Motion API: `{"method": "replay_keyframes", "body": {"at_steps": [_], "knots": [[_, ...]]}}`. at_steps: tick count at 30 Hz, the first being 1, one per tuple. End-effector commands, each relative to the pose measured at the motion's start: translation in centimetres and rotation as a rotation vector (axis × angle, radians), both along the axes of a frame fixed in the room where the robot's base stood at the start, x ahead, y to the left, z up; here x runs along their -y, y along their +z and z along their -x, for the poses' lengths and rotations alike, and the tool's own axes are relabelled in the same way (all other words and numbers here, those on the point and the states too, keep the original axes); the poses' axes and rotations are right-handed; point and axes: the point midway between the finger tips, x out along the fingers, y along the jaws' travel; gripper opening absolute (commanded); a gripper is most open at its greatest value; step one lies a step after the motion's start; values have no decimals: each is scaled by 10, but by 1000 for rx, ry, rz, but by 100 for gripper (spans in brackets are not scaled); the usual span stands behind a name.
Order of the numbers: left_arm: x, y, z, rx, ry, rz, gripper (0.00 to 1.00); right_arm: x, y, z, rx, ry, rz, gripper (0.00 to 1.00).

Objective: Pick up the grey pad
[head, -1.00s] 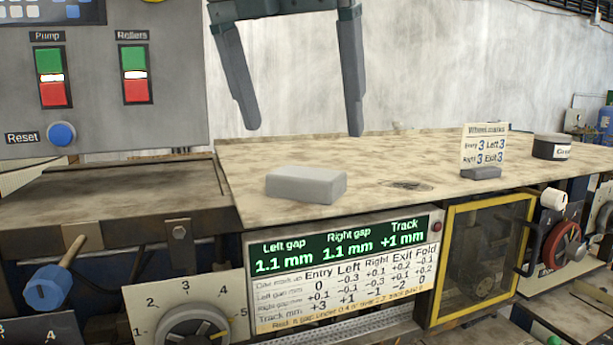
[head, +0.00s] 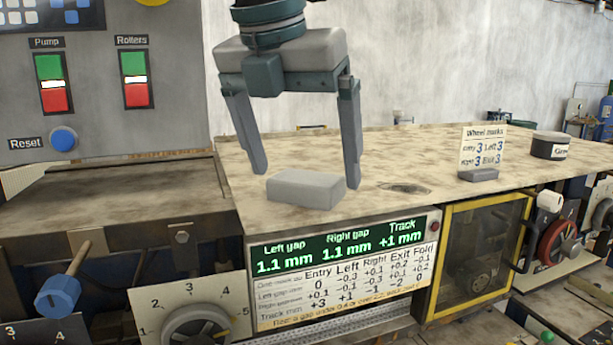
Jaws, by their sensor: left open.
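The grey pad (head: 305,189) is a small light-grey block lying flat on the worn tabletop, near its front edge, in the head view. My left gripper (head: 306,180) comes down from above with its fingers pointing down. The pad still rests on the table. I cannot tell whether the fingers touch it. My right gripper is not in view.
The tabletop (head: 420,155) is clear around the pad. To the right stand a small "Wheel marks" card (head: 482,150) and a dark round tin (head: 550,145). A control panel (head: 100,80) with buttons rises at the left. A readout panel (head: 340,270) sits below the front edge.

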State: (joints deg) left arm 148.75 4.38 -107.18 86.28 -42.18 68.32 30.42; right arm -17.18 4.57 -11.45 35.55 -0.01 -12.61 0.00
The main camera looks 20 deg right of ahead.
Motion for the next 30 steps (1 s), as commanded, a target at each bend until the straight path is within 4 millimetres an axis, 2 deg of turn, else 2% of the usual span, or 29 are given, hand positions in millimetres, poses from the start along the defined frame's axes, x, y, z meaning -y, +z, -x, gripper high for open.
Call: {"method": "replay_keyframes", "body": {"at_steps": [1, 7, 20, 21, 26, 30], "knots": [[2, -4, -2, -2, 0, -3, 92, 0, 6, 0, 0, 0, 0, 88], [5, -18, -6, 0, 1, 0, 92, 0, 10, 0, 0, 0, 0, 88], [6, -19, -6, 0, 1, 1, 92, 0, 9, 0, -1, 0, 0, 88], [6, -19, -6, 0, 1, 1, 90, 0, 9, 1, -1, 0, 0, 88], [6, -19, -6, 0, 1, 0, 52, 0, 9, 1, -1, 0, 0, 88], [6, -19, -6, 0, 1, 1, 44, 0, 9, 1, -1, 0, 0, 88]]}}
